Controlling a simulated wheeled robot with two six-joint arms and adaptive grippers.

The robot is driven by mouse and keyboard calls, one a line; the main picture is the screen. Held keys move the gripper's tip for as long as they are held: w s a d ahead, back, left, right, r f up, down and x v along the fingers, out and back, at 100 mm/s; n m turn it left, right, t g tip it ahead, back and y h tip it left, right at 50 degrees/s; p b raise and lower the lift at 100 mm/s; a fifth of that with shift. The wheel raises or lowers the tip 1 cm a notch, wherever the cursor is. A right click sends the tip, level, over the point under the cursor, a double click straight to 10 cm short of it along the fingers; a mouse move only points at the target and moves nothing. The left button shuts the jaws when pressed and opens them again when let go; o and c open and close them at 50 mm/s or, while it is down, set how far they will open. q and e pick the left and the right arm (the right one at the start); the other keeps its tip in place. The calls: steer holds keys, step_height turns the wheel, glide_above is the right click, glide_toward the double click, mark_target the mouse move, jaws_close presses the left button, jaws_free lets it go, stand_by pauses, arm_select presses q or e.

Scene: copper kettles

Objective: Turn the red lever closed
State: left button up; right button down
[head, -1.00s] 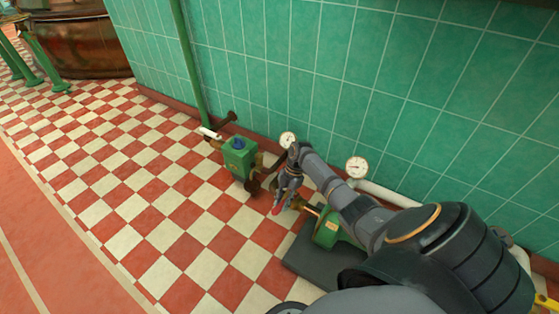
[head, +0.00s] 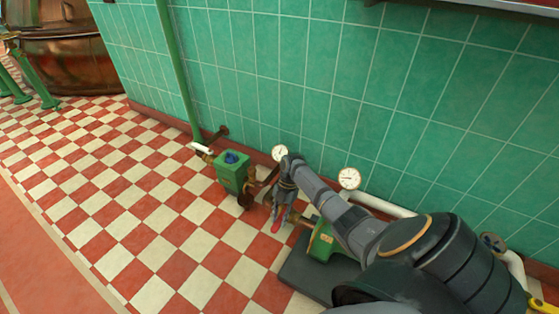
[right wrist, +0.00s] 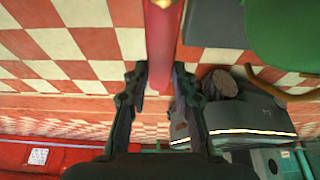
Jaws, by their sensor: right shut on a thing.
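The red lever (head: 276,226) sits low on the pipework by the green wall, beside a green pump (head: 322,243). In the right wrist view the red lever (right wrist: 160,45) runs down between the two fingers of my right gripper (right wrist: 160,85). In the head view my right gripper (head: 283,212) reaches down over the lever from the right and is shut on it. My forearm hides part of the pipe behind. My left gripper is not in view.
A green box with a blue top (head: 232,170) stands on the pipe to the left. Two gauges, one left (head: 280,153) and one right (head: 349,178), rise near the wall. A dark plinth (head: 305,268) lies under the pump. The checkered floor at left is clear.

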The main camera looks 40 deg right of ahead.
steer(key=c, duration=1.1)
jaws_free()
steer(key=v, duration=1.2)
steer(key=shift+a, duration=0.1)
